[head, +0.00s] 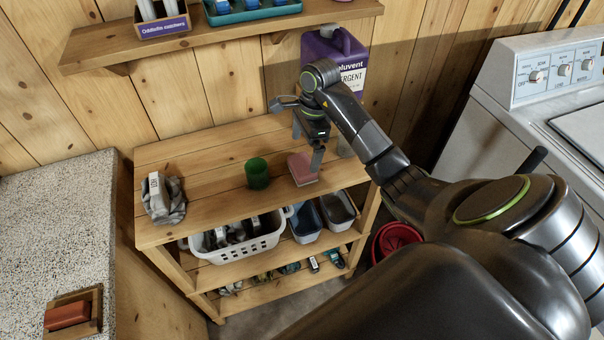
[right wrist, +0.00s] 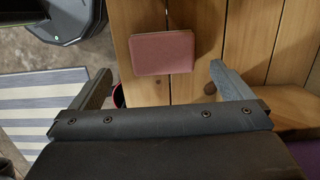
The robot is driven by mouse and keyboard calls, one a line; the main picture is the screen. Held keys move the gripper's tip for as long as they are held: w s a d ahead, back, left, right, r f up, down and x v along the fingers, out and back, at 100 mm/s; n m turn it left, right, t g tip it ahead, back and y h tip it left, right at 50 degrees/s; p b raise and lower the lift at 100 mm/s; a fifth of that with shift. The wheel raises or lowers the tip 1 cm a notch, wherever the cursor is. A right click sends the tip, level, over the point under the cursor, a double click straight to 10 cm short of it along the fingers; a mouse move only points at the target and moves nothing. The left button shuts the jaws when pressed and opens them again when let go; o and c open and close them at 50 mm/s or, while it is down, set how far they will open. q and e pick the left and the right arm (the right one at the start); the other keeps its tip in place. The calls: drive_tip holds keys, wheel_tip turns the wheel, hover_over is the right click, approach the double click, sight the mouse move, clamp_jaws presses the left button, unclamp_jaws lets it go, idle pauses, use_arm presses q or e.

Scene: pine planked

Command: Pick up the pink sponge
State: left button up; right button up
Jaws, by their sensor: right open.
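The pink sponge (head: 302,169) lies flat on the top of the wooden shelf unit, near its right end. In the right wrist view the sponge (right wrist: 163,52) shows as a dusty pink block on the planks, ahead of the fingertips and between their lines. My right gripper (head: 309,150) is open above the sponge, and one finger covers part of it in the head view. In the right wrist view both fingers (right wrist: 160,72) are spread wide with nothing between them. My left gripper is not in view.
A purple detergent jug (head: 335,62) stands behind my gripper. A wall shelf (head: 215,42) hangs above. A white basket (head: 238,249) sits on the lower shelf.

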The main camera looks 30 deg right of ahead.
sight(302, 164)
drive_tip(key=shift+w+a+f+b, duration=0.1)
drive_tip(key=shift+w+f+b, duration=0.05)
drive_tip(key=shift+f+b, duration=0.9)
drive_tip(key=shift+w+f+b, duration=0.1)
drive_tip(key=shift+f+b, duration=0.75)
drive_tip(key=shift+f, duration=0.25)
drive_tip(key=shift+a+f+p, duration=0.15)
drive_tip(key=shift+f+p, duration=0.2)
drive_tip(key=shift+p, duration=0.2)
drive_tip(key=shift+f, duration=0.4)
drive_tip(key=c, duration=0.9)
